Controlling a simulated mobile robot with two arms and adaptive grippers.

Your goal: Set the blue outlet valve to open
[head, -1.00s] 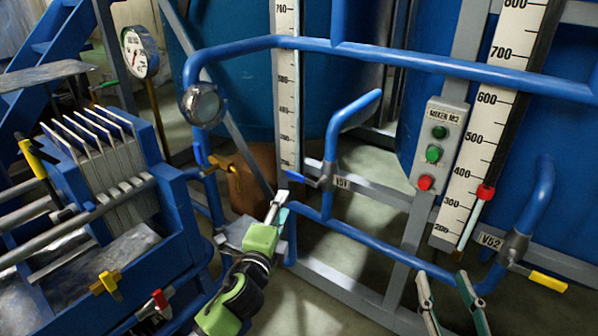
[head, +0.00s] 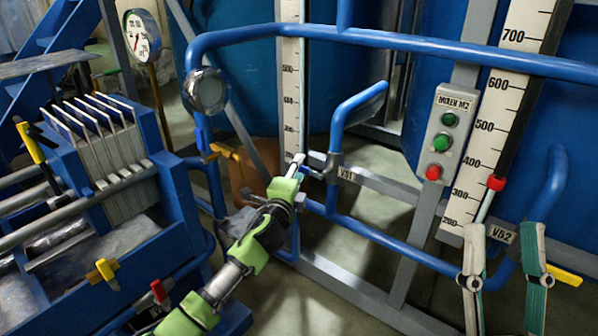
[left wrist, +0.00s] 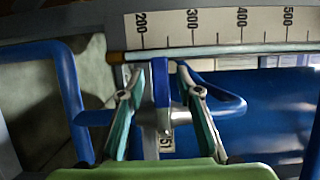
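The blue-handled valve at the V51 label (head: 346,174) sits on the blue pipe. Its blue handle (left wrist: 161,83) shows in the left wrist view, pointing up between my fingertips. My left gripper (left wrist: 161,70) is open around the handle, with a finger on each side and small gaps visible. In the head view my left gripper (head: 299,162) reaches the valve from the lower left and hides much of the handle. My right gripper (head: 503,232) is open and empty at the lower right, in front of the V52 pipework.
The V52 valve has a yellow handle (head: 563,275). A button box (head: 441,135), white scales (head: 290,85) and blue pipes stand close around. The blue filter press (head: 170,215) is at left.

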